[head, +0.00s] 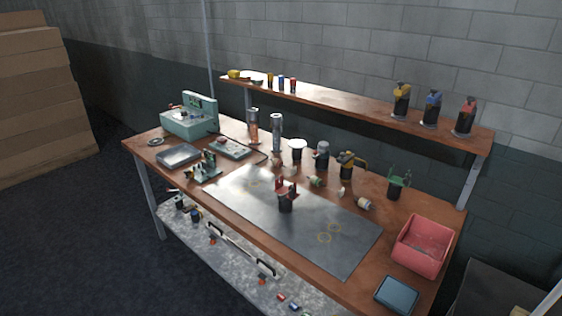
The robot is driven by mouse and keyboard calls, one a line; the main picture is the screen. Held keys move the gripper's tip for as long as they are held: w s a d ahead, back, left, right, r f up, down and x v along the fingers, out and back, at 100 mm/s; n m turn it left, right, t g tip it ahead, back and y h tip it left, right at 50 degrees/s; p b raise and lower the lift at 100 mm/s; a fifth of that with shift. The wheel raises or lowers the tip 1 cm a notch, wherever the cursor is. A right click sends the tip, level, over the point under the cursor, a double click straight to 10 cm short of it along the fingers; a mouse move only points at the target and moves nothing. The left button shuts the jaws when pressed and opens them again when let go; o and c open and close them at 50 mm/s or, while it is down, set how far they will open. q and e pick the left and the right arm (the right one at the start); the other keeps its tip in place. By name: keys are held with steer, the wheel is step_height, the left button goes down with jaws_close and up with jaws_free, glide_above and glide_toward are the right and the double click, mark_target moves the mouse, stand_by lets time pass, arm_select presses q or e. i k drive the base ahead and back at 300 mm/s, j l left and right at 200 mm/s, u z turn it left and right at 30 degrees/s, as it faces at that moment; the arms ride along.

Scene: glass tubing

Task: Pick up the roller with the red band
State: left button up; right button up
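I cannot single out the roller with the red band with certainty at this size. Small pale roller-like pieces lie on the bench: one with a green end (316,182), one with a yellowish and dark end (364,203), and a plain one (341,191). A small upright red piece (293,85) stands on the raised shelf beside a blue one (281,83). A small red piece (282,297) lies on the lower shelf. Neither of my grippers is in view.
The wooden bench (408,222) carries a metal plate (320,225) with a red-jawed dark stand (286,197) on it. A pink bin (423,246) and a blue tray (397,294) are at right. A green machine (188,122) stands at left. The plate's front is mostly clear.

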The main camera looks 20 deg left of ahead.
mark_target(276, 163)
steer(key=j, duration=0.5)
steer(key=i+j+u, duration=0.1)
steer(key=j, duration=0.4)
steer(key=i+j+u, duration=0.1)
steer(key=j, duration=0.45)
steer(key=i+j, duration=0.15)
steer(key=j, duration=0.35)
